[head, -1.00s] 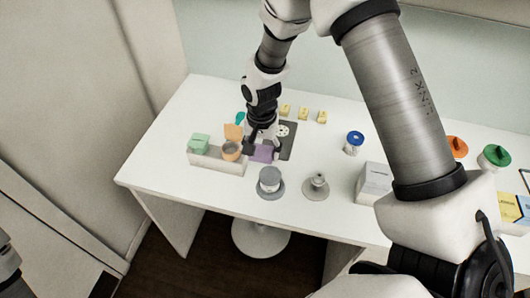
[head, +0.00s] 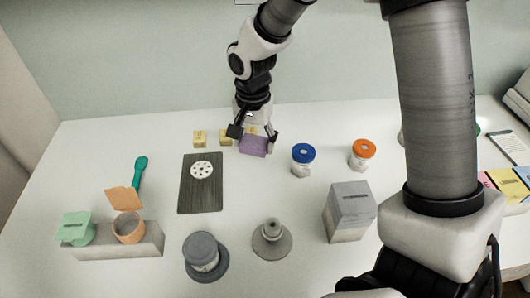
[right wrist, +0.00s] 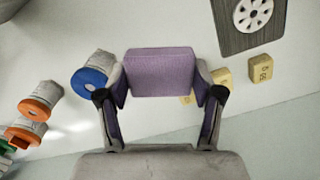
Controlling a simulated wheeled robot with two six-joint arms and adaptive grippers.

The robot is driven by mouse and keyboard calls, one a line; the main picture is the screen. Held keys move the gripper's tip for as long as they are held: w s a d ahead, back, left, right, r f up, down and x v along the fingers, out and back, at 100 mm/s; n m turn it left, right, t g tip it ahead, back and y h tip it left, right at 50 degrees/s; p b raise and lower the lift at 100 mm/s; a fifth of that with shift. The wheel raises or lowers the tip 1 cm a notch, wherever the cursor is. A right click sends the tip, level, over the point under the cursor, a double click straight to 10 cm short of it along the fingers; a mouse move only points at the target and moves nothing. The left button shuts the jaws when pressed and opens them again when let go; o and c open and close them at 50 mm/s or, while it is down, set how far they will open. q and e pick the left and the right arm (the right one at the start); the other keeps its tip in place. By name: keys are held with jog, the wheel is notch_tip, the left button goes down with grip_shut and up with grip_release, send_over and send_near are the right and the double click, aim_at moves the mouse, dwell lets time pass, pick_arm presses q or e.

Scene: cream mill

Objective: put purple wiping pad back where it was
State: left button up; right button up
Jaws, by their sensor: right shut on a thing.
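The purple wiping pad (head: 254,145) is between the fingers of my right gripper (head: 253,134), toward the back of the table. In the right wrist view the pad (right wrist: 160,72) is gripped on both sides by my right gripper (right wrist: 160,97), which is shut on it. Whether the pad touches the table is hard to tell. My left gripper is not in view.
Small yellow blocks (head: 200,138) stand beside and behind the pad. A blue-lidded jar (head: 303,158) is close to its right, an orange-lidded jar (head: 362,153) farther right. A dark board (head: 186,198) with a white perforated disc (head: 202,170) lies to the left. Bare table lies in front.

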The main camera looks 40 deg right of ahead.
aim_at(256, 177)
jog(key=shift+s+a+f, duration=0.3)
jog(key=shift+s+a, duration=0.1)
jog(key=shift+s, duration=0.1)
jog(key=shift+s+d+f, duration=0.1)
jog(key=shift+s+f, duration=0.05)
jog(key=shift+f, duration=0.8)
jog(key=f, duration=0.7)
jog(key=shift+w+p, duration=0.3)
jog(key=shift+p, duration=0.05)
jog(key=shift+d+f, duration=0.1)
jog(key=shift+w+f, duration=0.1)
jog(key=o, duration=1.5)
jog(key=shift+o, duration=0.2)
notch_tip(256, 177, up, 12)
jog(key=shift+r+b, duration=0.15)
jog(key=shift+b, duration=0.3)
